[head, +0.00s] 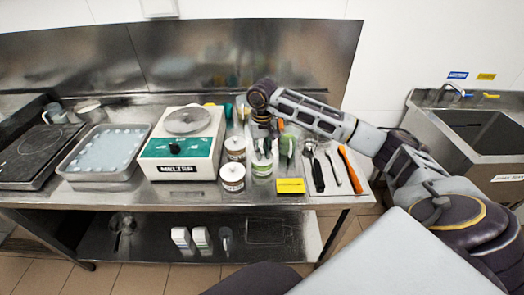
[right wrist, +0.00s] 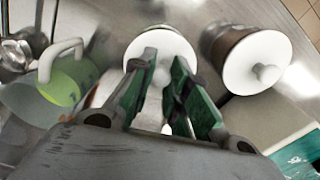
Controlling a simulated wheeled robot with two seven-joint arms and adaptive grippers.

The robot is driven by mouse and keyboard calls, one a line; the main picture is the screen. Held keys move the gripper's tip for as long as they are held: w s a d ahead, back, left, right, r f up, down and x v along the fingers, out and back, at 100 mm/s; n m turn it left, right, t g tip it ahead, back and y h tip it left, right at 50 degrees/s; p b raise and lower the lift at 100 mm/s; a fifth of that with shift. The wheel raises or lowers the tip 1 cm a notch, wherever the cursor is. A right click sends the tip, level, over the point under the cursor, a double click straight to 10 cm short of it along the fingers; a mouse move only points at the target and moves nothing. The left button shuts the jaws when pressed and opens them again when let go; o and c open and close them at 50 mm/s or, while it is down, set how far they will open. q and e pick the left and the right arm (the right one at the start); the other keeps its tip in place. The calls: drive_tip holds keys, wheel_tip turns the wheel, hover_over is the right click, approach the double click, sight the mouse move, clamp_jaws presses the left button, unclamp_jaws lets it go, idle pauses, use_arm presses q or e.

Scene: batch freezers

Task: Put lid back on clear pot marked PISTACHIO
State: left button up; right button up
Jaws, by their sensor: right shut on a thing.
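My right gripper (head: 263,150) comes down from above over a clear pot with green contents (head: 262,168). The marking on this pot is too small to read. My left gripper is not in view.
Two lidded pots, one at the back (head: 235,148) and one in front (head: 232,178), stand close on the left. A yellow block (head: 290,186), tools (head: 335,168) and the melter (head: 180,150) flank the pots.

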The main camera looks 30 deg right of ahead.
drive_tip(key=o, duration=0.8)
drive_tip(key=o, duration=0.5)
drive_tip(key=shift+r, duration=0.2)
drive_tip(key=shift+r+p, duration=1.6)
drive_tip(key=shift+r, duration=1.7)
